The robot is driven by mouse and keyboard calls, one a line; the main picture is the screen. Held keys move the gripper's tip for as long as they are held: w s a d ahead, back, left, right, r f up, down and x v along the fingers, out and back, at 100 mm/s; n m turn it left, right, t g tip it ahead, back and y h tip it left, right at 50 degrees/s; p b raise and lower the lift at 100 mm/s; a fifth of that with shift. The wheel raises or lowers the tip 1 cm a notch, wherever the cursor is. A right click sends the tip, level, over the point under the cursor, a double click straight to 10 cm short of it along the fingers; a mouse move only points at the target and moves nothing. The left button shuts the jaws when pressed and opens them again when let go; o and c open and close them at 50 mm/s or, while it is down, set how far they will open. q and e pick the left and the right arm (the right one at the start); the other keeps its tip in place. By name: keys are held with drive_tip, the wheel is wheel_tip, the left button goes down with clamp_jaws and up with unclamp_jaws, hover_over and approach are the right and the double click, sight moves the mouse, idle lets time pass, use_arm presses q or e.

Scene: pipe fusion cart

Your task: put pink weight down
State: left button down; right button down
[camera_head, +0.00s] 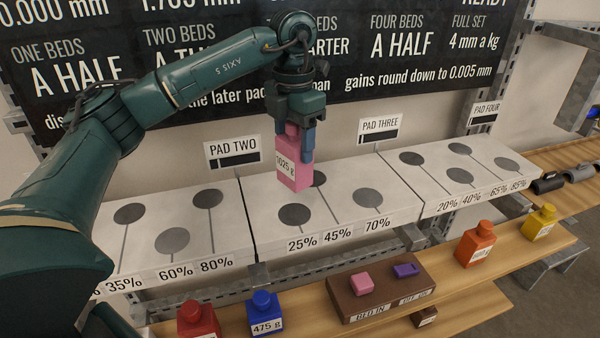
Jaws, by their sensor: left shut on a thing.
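The pink weight (292,172), a bottle-shaped block with a white label, hangs upright in my left gripper (294,138). The gripper is shut on its narrow top and points down. The weight is in front of and over the pad three block (270,232), near its left side. I cannot tell whether its base touches the surface. Dark round spots show on the block, marked 25%, 45% and 70%; the weight partly covers one behind it. My right gripper is not in view.
The pad two block (140,230) is at left and the pad four block (440,178) at right. On the wooden shelf below stand red (197,320), blue (265,312), orange (475,244) and yellow (541,222) weights, with a brown box (345,303) bearing pink and purple pieces.

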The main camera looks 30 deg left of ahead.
sight(294, 178)
use_arm(q)
wheel_tip(294, 178, down, 4)
drive_tip(key=shift+s+f, duration=0.1)
drive_tip(key=shift+f, duration=0.1)
drive_tip(key=shift+f+p, duration=0.5)
drive_tip(key=shift+f, duration=1.45)
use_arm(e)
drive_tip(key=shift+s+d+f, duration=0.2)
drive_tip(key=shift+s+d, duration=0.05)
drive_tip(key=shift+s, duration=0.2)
use_arm(q)
drive_tip(key=shift+f, duration=0.15)
drive_tip(key=c, duration=0.9)
unclamp_jaws()
drive_tip(key=shift+f, duration=0.15)
drive_tip(key=o, duration=0.4)
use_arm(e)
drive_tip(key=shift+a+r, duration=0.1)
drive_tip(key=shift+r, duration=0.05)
